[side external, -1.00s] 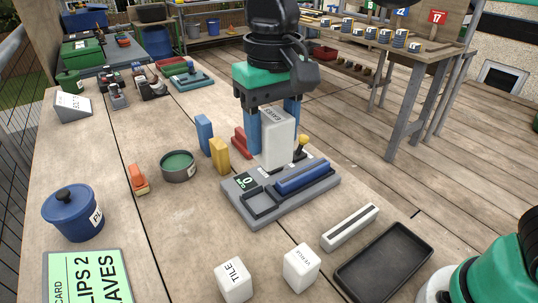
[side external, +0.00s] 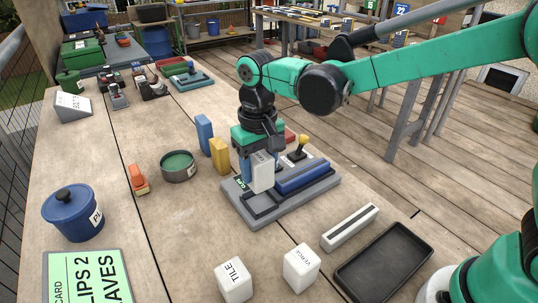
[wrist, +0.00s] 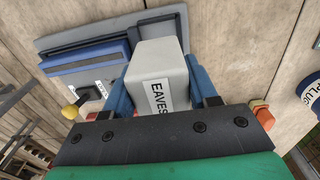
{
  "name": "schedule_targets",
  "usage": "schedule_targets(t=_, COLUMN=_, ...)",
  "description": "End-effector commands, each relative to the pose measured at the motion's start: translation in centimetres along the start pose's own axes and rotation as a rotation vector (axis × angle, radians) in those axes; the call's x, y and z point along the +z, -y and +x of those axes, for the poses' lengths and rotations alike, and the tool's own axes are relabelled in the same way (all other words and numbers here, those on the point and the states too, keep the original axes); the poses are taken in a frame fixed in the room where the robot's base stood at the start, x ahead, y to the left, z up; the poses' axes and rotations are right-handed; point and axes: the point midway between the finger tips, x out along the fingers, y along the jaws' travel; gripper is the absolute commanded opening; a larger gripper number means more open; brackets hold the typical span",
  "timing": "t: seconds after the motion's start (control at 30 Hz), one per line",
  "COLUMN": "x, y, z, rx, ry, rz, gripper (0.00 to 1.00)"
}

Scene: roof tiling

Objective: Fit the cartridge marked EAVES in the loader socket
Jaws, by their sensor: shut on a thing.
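My gripper (wrist: 165,105) is shut on the white EAVES cartridge (wrist: 160,62), with a blue finger on each side of it. In the side view the cartridge (side external: 262,173) stands upright at the left part of the grey loader (side external: 292,207). It covers part of the loader's display and socket area. I cannot tell whether its lower end is in the socket or just above it. The blue bar (side external: 303,177) of the loader and a yellow-knobbed lever (side external: 299,148) are to its right. The white TILE (side external: 233,280) and VERGE (side external: 301,268) cartridges stand on the bench in front.
Blue (side external: 204,134) and yellow (side external: 219,155) upright blocks stand close to the left of my gripper. A black tray (side external: 384,262) and white slotted bar (side external: 350,227) are at front right.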

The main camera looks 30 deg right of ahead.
Motion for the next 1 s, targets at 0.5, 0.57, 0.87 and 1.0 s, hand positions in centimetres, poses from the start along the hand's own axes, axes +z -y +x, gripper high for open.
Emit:
schedule_targets(t=0.5, x=0.0, y=0.0, z=3.6, rx=0.000, ry=0.001, rz=0.000, gripper=0.00)
schedule_targets(t=0.57, x=0.0, y=0.0, z=3.8, rx=0.000, ry=0.001, rz=0.000, gripper=0.00)
schedule_targets(t=0.87, x=0.0, y=0.0, z=3.9, rx=0.000, ry=0.001, rz=0.000, gripper=0.00)
schedule_targets(t=1.0, x=0.0, y=0.0, z=3.9, rx=0.000, ry=0.001, rz=0.000, gripper=0.00)
